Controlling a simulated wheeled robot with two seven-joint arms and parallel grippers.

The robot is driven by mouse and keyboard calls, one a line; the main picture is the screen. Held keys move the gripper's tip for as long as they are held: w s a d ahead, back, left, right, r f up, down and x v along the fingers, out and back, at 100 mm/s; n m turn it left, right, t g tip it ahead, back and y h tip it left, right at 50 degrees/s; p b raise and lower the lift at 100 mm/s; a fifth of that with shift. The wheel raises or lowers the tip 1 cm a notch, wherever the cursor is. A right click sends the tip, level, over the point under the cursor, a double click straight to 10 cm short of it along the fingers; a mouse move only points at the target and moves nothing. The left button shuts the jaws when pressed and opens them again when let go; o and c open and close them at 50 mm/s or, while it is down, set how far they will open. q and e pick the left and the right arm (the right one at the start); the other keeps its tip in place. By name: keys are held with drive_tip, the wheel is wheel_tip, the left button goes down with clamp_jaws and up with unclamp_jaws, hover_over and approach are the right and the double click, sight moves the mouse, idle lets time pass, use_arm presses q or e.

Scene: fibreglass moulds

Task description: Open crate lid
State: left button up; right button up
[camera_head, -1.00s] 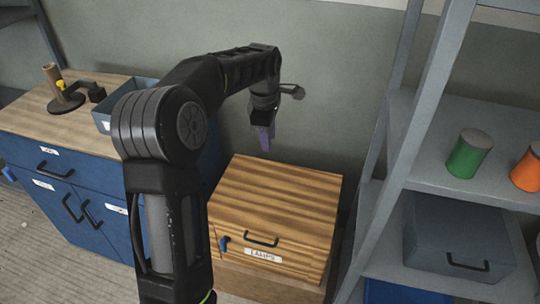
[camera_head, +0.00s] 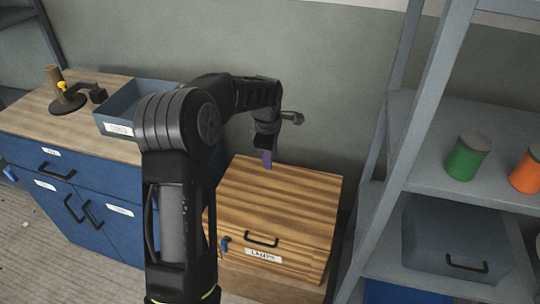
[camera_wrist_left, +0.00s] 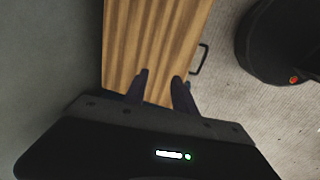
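The wooden crate (camera_head: 285,200) stands against the wall with its striped lid closed. Its front has a black handle (camera_head: 262,241), a white label that seems to read LAMPS (camera_head: 263,255) and a blue latch (camera_head: 225,243). My left gripper (camera_head: 267,163) points down over the back part of the lid; whether it touches cannot be told. In the left wrist view its two fingers (camera_wrist_left: 159,82) are apart with nothing between them, and the lid (camera_wrist_left: 150,40) and handle (camera_wrist_left: 200,60) show beyond. My right gripper is not in view.
A blue cabinet (camera_head: 75,205) with a grey tray (camera_head: 115,128) on top stands at the left. A grey shelf rack (camera_head: 415,150) at the right holds a green can (camera_head: 468,158), an orange can (camera_head: 527,170) and a grey box (camera_head: 455,240). Bare wall lies behind the crate.

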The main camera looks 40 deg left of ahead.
use_arm(q)
clamp_jaws()
idle(0.3)
drive_tip(key=c, duration=0.6)
unclamp_jaws()
drive_tip(key=shift+c, duration=0.2)
drive_tip(key=o, duration=0.6)
drive_tip(key=shift+o, duration=0.2)
drive_tip(key=shift+r, duration=0.15)
wheel_tip(320, 180, up, 8)
drive_tip(key=s, duration=0.1)
drive_tip(key=shift+s+d+f+b, duration=0.15)
drive_tip(key=shift+d+f+b, duration=0.1)
drive_tip(key=shift+b, duration=0.15)
